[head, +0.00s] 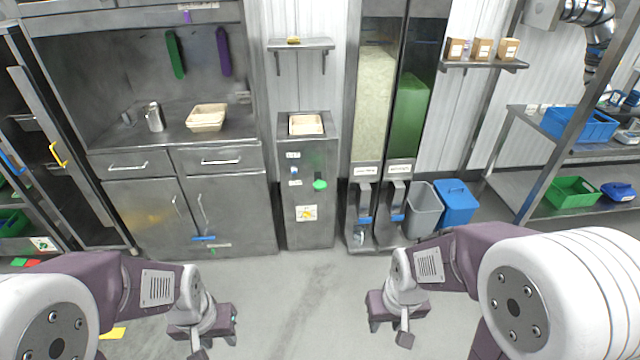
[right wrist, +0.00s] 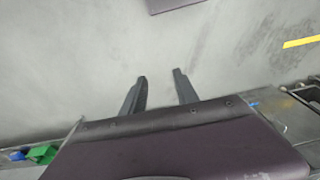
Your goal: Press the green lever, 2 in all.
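The green lever (head: 320,185) is a small round green knob on the front of a narrow steel cabinet (head: 311,225) in the middle of the head view. My left gripper (head: 216,346) hangs low over the floor, in front of and to the left of the lever, well apart from it. It looks open and empty. My right gripper (head: 389,333) hangs low to the right, also far from the lever. In the right wrist view its two fingers (right wrist: 160,92) stand apart with only floor between them.
A wooden-coloured box (head: 306,124) sits on top of the lever cabinet. Tall dispensers (head: 372,110) stand to its right, with grey (head: 424,212) and blue (head: 456,204) bins beside them. A steel counter (head: 130,165) is at left. The floor (head: 300,300) before the cabinet is clear.

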